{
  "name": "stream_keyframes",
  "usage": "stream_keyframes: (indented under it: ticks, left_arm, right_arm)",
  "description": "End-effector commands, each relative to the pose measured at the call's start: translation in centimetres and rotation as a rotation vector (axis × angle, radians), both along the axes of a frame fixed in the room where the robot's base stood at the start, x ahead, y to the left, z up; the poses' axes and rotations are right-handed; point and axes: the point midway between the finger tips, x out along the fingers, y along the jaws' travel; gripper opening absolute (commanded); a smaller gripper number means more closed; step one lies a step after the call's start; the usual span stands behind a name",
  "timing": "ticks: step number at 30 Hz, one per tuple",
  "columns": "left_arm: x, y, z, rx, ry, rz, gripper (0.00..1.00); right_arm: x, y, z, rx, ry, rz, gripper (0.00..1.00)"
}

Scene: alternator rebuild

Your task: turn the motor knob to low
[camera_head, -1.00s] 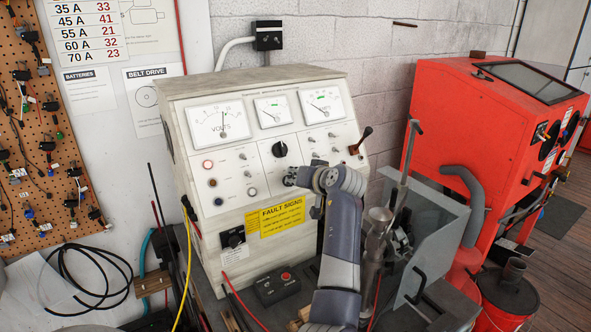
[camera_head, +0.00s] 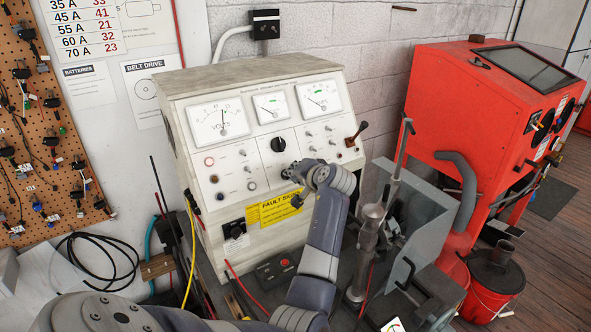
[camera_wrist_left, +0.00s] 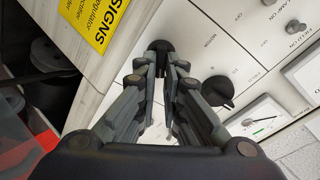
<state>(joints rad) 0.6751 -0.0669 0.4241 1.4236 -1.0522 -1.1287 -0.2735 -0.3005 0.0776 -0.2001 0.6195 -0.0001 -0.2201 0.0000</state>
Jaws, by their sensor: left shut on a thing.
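In the head view my left gripper (camera_head: 291,173) reaches the front of the cream test console (camera_head: 210,95), below a black pointer knob (camera_head: 278,144). In the left wrist view my left gripper (camera_wrist_left: 165,62) is shut on a round black knob (camera_wrist_left: 160,46), with a finger on either side of it. A small label that seems to read MOTOR is printed beside this knob. The held knob's pointer direction is hidden. The other black knob (camera_wrist_left: 218,91) stands clear of the fingers. My right gripper is not in view.
A yellow fault sign (camera_head: 273,211) is below my gripper. A metal clamp stand (camera_head: 370,235) stands close to the right of my forearm. A red cabinet (camera_head: 455,120) is further right.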

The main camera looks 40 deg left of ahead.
Motion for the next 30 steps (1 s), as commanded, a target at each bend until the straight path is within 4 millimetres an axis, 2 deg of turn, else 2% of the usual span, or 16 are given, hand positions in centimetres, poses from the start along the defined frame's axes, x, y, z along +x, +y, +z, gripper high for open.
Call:
stream_keyframes:
  ticks: [11,12,15,17,26,30]
  left_arm:
    - [-0.18,0.26,-0.13,0.002,0.007,0.003,0.0]
    - [-0.18,0.27,-0.13,0.002,0.007,0.003,0.1]
    - [-0.18,0.25,-0.12,0.002,0.007,0.003,0.33]
    - [-0.16,0.25,-0.13,0.002,0.007,0.003,0.44]
    - [-0.07,0.08,-0.05,0.002,0.004,0.0,0.44]
    - [-0.25,-0.6,0.31,0.001,0.003,-0.002,0.44]
  right_arm:
    - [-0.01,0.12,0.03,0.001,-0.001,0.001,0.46]
    - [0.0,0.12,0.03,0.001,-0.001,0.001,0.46]
    - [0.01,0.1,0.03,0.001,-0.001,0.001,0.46]
    - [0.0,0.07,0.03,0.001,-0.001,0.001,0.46]
    - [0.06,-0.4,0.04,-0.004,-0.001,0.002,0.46]
    - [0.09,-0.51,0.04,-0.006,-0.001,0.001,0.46]
